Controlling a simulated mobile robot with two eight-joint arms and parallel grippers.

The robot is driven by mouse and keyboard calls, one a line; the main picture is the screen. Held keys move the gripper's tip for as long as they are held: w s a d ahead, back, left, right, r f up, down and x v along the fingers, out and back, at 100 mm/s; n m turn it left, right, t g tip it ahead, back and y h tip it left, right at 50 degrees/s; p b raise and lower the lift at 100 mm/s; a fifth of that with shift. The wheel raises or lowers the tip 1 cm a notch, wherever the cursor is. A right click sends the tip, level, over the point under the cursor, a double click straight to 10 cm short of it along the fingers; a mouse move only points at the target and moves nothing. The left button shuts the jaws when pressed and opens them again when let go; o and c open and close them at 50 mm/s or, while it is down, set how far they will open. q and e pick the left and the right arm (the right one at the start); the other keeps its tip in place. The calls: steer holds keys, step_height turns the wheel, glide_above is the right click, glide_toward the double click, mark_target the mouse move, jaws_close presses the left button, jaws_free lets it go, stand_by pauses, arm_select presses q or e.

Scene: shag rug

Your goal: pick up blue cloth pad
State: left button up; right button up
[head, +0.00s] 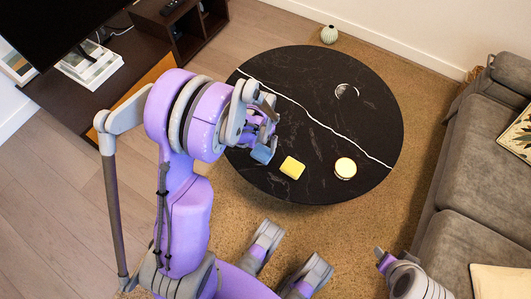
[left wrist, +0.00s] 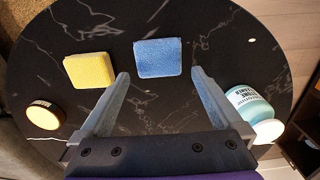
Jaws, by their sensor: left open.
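In the left wrist view the blue cloth pad (left wrist: 158,57) lies flat, seen between and slightly past the two spread fingertips of my left gripper (left wrist: 160,74). The gripper is open with nothing between its fingers. I cannot tell how high the fingertips are above the pad.
A yellow pad (head: 292,167) and a round tin (head: 345,168) sit on the black table (head: 310,95). A glass-like round thing (head: 346,91) is farther back. A grey sofa (head: 470,160) is at right.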

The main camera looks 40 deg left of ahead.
mark_target(262, 151)
arm_select(q)
step_height(262, 151, down, 7)
steer(key=shift+d+f+b, duration=0.1)
steer(key=shift+b, duration=0.9)
steer(key=c, duration=1)
step_height(262, 151, up, 10)
steer(key=p, duration=0.3)
